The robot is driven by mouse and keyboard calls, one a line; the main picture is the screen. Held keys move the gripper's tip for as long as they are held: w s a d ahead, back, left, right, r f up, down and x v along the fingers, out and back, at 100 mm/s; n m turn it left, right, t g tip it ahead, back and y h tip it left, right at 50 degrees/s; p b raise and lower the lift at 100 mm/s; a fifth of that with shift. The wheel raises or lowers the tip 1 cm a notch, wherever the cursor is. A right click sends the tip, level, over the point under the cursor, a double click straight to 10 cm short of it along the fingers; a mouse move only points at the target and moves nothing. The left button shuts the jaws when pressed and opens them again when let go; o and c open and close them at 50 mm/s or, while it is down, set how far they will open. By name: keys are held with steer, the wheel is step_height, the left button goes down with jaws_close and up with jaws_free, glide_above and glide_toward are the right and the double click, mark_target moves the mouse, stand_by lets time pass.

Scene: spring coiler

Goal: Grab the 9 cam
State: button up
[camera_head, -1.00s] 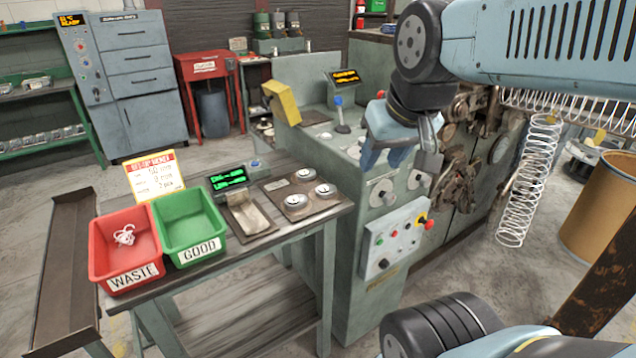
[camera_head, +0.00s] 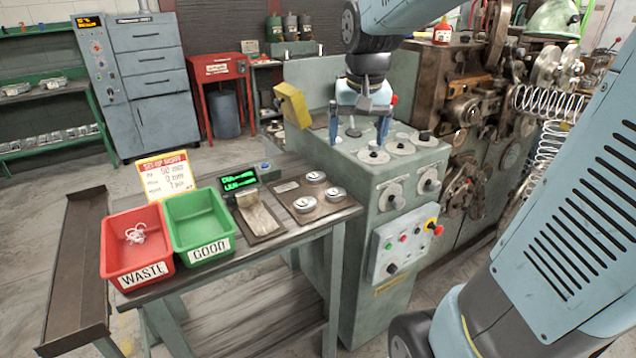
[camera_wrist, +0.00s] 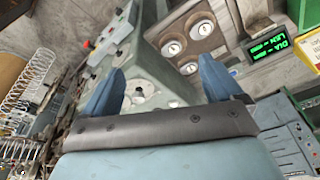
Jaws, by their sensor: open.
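Three round metal discs, which look like the cams, sit on a brown board (camera_head: 283,187) at the right end of the table: a front one (camera_head: 305,204), a right one (camera_head: 335,194) and a back one (camera_head: 315,177). Their numbers are too small to read, so I cannot tell which is the 9 cam. My gripper (camera_head: 357,140) is open and empty above the grey-green machine's top, behind and right of the board. In the wrist view my gripper (camera_wrist: 160,65) has its fingers apart, with the board (camera_wrist: 212,43) beyond them.
A red WASTE bin (camera_head: 118,251) holding a white tangle and an empty green GOOD bin (camera_head: 190,208) stand left on the table. A setup card (camera_head: 167,172) and green display (camera_head: 238,180) stand behind.

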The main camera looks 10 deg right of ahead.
steer(key=w+f+m+g, duration=0.25)
steer(key=w+f, duration=0.55)
steer(key=w, duration=0.5)
glide_above(335, 191)
steer(key=shift+n, duration=0.25)
steer(key=f, duration=0.9)
steer(key=shift+s+d+f, duration=0.1)
steer(key=shift+s+d, duration=0.1)
steer(key=shift+s, duration=0.05)
steer(key=shift+w+a+f, duration=0.1)
steer(key=shift+f, duration=1.2)
steer(key=shift+w+a+f, duration=0.1)
steer(key=shift+f, duration=1.2)
steer(key=c, duration=1.3)
steer(key=shift+o, duration=0.2)
steer(key=shift+r, duration=0.15)
